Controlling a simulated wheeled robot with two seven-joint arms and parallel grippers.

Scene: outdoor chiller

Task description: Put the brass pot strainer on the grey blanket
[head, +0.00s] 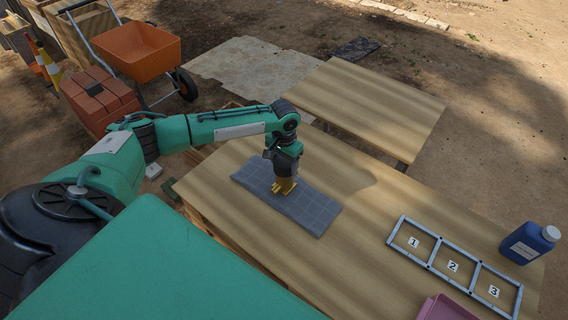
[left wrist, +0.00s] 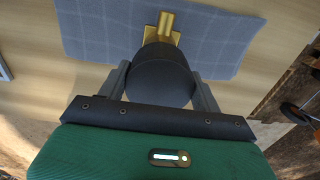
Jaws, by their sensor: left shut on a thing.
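The brass pot strainer (head: 284,187) shows as a yellow brass part below my left gripper (head: 286,170), over the grey blanket (head: 313,212). In the left wrist view my left gripper (left wrist: 160,82) has a finger on each side of a dark round body and is shut on it. The strainer's brass part (left wrist: 167,22) sticks out beyond that body, against the blanket (left wrist: 90,30). The brass part looks at or very near the blanket surface; I cannot tell whether it bears its weight. The blanket lies flat on the wooden table. My right gripper is not in view.
The wooden table (head: 365,233) also holds a numbered three-cell frame (head: 430,265), a blue bottle (head: 530,243) and a pink bin (head: 445,308) at the right. A second table (head: 370,105) stands behind. The tabletop right of the blanket is clear.

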